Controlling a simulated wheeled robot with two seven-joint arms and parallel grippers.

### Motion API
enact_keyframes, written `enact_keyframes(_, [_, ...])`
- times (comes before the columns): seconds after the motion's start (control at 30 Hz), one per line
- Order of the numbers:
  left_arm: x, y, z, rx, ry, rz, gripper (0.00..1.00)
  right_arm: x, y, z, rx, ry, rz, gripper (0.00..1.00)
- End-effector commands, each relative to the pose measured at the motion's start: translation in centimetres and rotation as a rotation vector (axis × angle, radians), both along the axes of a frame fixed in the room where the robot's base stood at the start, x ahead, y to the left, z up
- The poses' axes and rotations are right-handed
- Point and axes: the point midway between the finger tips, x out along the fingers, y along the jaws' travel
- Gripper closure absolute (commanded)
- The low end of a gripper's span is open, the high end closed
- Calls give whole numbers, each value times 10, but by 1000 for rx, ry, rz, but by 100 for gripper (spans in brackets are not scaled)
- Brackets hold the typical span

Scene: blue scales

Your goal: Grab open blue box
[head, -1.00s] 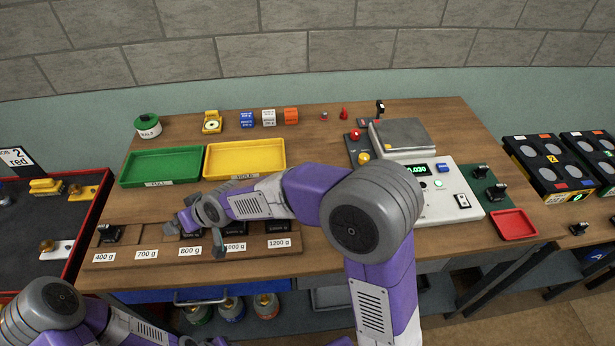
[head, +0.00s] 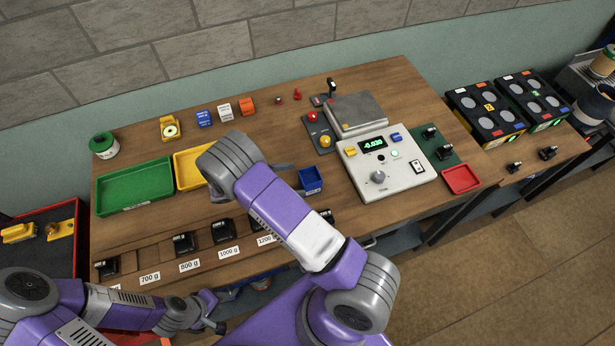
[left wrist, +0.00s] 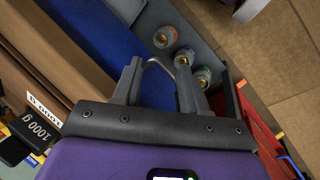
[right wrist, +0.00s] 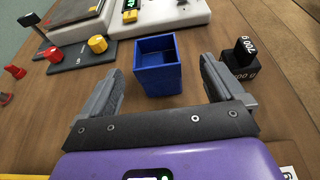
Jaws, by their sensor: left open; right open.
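The open-topped blue box (right wrist: 157,68) stands upright on the table in the right wrist view, its inside empty as far as I see. It also shows in the head view (head: 311,180), left of the scale. In the head view my right arm partly hides that gripper. My left gripper (left wrist: 158,80) is open below the table's front edge. A metal handle on a blue drawer (left wrist: 110,55) shows between its fingertips.
The scale's control unit (head: 386,165) and a small panel with red and yellow knobs (head: 320,132) stand near the box. Black weights (head: 223,231) line the front rack. Green (head: 135,187) and yellow trays (head: 190,165) lie left.

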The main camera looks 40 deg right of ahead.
Motion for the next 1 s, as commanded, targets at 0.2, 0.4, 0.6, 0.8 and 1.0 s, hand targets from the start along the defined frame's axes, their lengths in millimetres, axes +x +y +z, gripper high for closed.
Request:
enact_keyframes(0.2, [0, 0, -1, 0, 0, 0, 57, -6, -20, -8, 0, 3, -1, 4])
enact_keyframes(0.4, [0, 0, -4, 0, 0, 0, 57, -8, -44, -17, 0, 1, -4, 4])
enact_keyframes(0.6, [0, 0, -5, 0, 0, 0, 57, -14, -64, -24, 1, 0, -2, 4])
enact_keyframes(0.8, [0, 0, -4, 0, 0, 0, 57, -14, -64, -24, 2, -1, -1, 6])
enact_keyframes(1.0, [0, 0, -4, 0, 0, 0, 57, -14, -64, -24, 2, -1, -1, 36])
